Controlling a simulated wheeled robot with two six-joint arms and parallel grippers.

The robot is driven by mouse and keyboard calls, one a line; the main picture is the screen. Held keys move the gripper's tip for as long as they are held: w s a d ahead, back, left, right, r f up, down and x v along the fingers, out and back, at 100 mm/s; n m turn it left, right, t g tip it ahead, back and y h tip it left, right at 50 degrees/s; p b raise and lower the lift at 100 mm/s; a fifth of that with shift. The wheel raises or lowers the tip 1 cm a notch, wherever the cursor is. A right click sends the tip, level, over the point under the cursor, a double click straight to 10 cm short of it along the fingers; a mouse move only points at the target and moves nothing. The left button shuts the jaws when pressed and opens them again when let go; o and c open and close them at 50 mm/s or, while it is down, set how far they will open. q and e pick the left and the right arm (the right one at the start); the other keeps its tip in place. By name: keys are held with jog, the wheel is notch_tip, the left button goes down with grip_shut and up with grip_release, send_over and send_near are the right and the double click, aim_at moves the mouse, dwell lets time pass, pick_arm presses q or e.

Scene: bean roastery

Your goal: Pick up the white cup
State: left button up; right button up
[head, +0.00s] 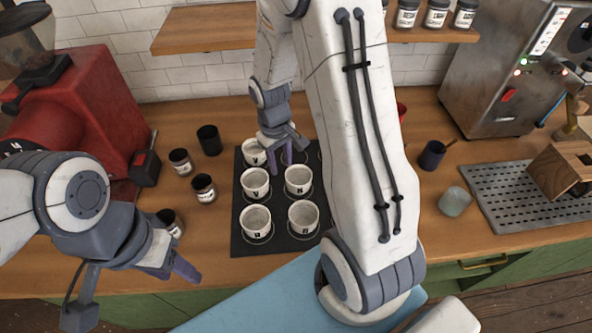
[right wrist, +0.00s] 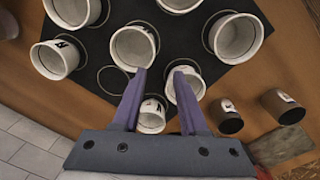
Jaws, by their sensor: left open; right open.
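Several white cups with dark marks stand upright on a black mat (head: 279,244) in the head view, among them a front left cup (head: 256,221), a front right cup (head: 303,217), a middle left cup (head: 255,184), a middle right cup (head: 299,181) and a back left cup (head: 254,152). My right gripper (head: 281,160) is open over the back of the mat. In the right wrist view, one cup (right wrist: 152,116) shows between its fingers and another (right wrist: 188,88) is partly behind one finger. My left gripper (head: 174,264) is open and empty near the counter's front edge, away from the cups.
Dark labelled jars (head: 203,188) and a black cup (head: 209,140) stand left of the mat. A red machine (head: 80,115) is at left. My right arm hides the counter right of the mat.

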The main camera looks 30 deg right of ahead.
send_over(288, 189)
notch_tip(288, 189, down, 5)
jog(key=shift+a+r, duration=0.1)
jog(key=shift+r, duration=0.05)
jog(key=shift+w+f+p, duration=0.1)
jog(key=shift+f+p, duration=0.35)
jog(key=shift+f, duration=2.75)
grip_shut()
